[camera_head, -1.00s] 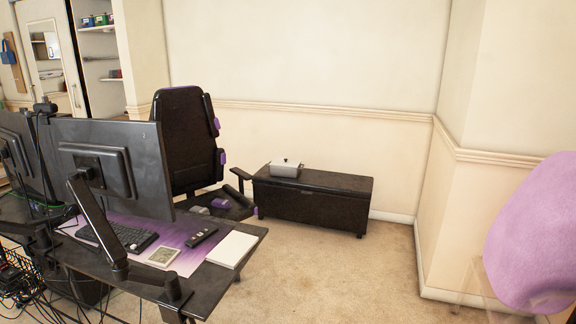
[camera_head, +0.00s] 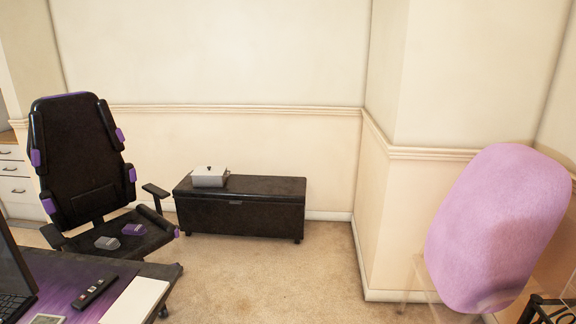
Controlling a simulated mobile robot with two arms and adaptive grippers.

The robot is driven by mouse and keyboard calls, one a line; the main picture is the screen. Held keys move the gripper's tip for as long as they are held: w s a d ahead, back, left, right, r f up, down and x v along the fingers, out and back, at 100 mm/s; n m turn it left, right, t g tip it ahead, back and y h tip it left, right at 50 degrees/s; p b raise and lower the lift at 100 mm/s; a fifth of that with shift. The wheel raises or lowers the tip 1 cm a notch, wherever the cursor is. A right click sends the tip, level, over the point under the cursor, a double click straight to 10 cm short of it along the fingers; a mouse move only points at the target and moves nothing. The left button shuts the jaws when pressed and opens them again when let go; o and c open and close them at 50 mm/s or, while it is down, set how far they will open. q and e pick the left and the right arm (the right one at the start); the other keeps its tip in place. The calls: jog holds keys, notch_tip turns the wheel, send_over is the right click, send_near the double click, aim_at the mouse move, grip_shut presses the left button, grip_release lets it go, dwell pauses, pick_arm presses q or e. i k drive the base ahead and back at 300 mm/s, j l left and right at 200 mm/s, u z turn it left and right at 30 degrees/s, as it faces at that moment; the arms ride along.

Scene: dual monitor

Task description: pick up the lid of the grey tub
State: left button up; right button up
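The grey tub (camera_head: 209,181) stands upright on the left part of a low black chest (camera_head: 262,208) against the back wall. Its lid (camera_head: 209,170) appears to be on top, with a small dark knob at the middle. The tub is small and far off, so the fit of the lid cannot be made out. Neither of my grippers shows in the head view.
A black and purple office chair (camera_head: 84,165) stands left of the chest, with two small objects on its seat. The desk (camera_head: 165,271) fills the lower left corner. A pink cushioned seat (camera_head: 497,225) stands at right. The carpet (camera_head: 270,282) before the chest is clear.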

aim_at(200, 170)
jog(key=i, duration=1.15)
jog(key=i+l+u, duration=0.15)
jog(key=i, duration=1)
jog(key=i+j+u, duration=0.35)
jog(key=i, duration=0.45)
jog(key=i+l+u, duration=0.1)
jog(key=i+u, duration=0.2)
jog(key=i, duration=0.45)
jog(key=i+l+u, duration=0.15)
jog(key=i+u, duration=0.2)
jog(key=i, duration=0.9)
jog(key=u, duration=0.05)
